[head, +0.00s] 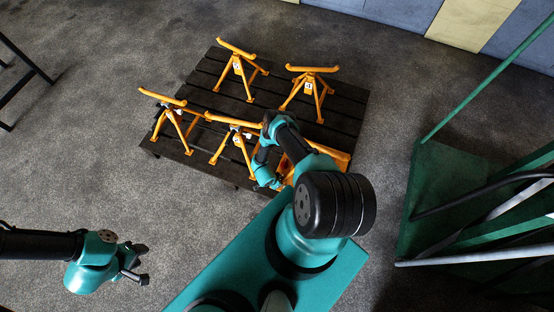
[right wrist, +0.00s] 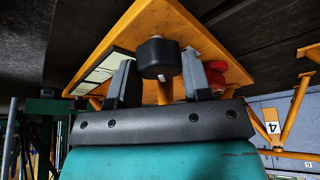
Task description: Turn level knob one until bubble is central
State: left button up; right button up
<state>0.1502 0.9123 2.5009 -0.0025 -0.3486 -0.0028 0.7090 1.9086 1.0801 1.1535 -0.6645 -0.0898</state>
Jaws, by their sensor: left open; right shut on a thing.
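In the right wrist view a black knob (right wrist: 158,57) with a white mark sits against a flat yellow plate (right wrist: 190,25). My right gripper (right wrist: 158,66) has one grey finger on each side of this knob and is shut on it. No number shows on the knob, and no bubble is visible. In the head view the yellow plate (head: 336,154) shows partly behind my right arm; the knob and the right gripper's fingertips are hidden there. My left gripper (head: 142,263) is open and empty above the floor at lower left, far from the stands.
Several yellow stands (head: 237,70) stand on a dark slatted platform (head: 210,67). In the right wrist view a red part (right wrist: 218,76) and a pale panel (right wrist: 100,74) adjoin the plate. A green frame with bars (head: 440,180) stands at right.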

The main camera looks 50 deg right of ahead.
jog(key=shift+m+g, duration=0.4)
jog(key=shift+m, duration=0.5)
jog(key=o, duration=0.9)
jog(key=shift+w+r, duration=0.1)
jog(key=shift+r, duration=0.05)
jog(key=v, duration=1.7)
jog(key=shift+r, duration=0.1)
jog(key=shift+d, duration=0.1)
